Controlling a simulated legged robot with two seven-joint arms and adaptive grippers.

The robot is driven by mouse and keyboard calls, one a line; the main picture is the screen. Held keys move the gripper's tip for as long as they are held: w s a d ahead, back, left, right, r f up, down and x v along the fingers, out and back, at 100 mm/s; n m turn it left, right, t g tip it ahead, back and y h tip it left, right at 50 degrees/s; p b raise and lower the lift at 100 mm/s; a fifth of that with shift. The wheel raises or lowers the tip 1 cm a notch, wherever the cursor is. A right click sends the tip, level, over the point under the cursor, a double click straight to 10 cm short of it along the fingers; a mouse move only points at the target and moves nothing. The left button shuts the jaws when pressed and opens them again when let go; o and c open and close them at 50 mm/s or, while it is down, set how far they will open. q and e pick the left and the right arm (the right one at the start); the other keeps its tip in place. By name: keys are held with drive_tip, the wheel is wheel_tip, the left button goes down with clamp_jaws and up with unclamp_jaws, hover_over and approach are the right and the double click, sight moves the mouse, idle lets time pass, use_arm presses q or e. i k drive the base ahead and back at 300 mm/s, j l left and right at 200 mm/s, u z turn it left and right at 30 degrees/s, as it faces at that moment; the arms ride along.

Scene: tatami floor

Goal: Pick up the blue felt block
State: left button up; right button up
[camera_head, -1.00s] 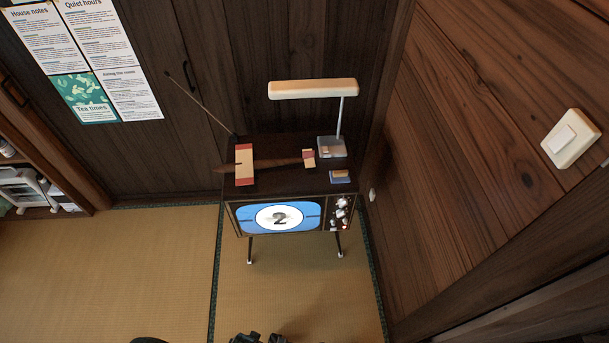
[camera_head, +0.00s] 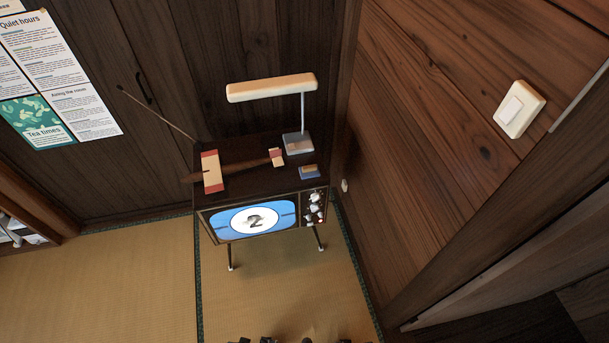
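The blue felt block (camera_head: 309,172) is small, with a wood-brown top over a blue base. It lies flat near the right front edge of the dark top of the television cabinet (camera_head: 250,182). Only dark tips show at the bottom edge of the head view. They appear to be my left gripper (camera_head: 254,340) and my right gripper (camera_head: 326,341). Both are far below the block and apart from it. Whether they are open or shut is cut off by the frame.
A desk lamp (camera_head: 299,142) stands behind the block, its long shade overhead. A wooden wall (camera_head: 420,150) closes the right side. The tatami (camera_head: 280,285) in front is clear.

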sight(311, 170)
drive_tip(key=i+j+z, duration=0.3)
drive_tip(key=i+j, duration=0.2)
drive_tip(key=j, duration=0.3)
drive_tip(key=i+j+z, duration=0.15)
drive_tip(key=j, duration=0.25)
drive_tip(key=i, duration=0.1)
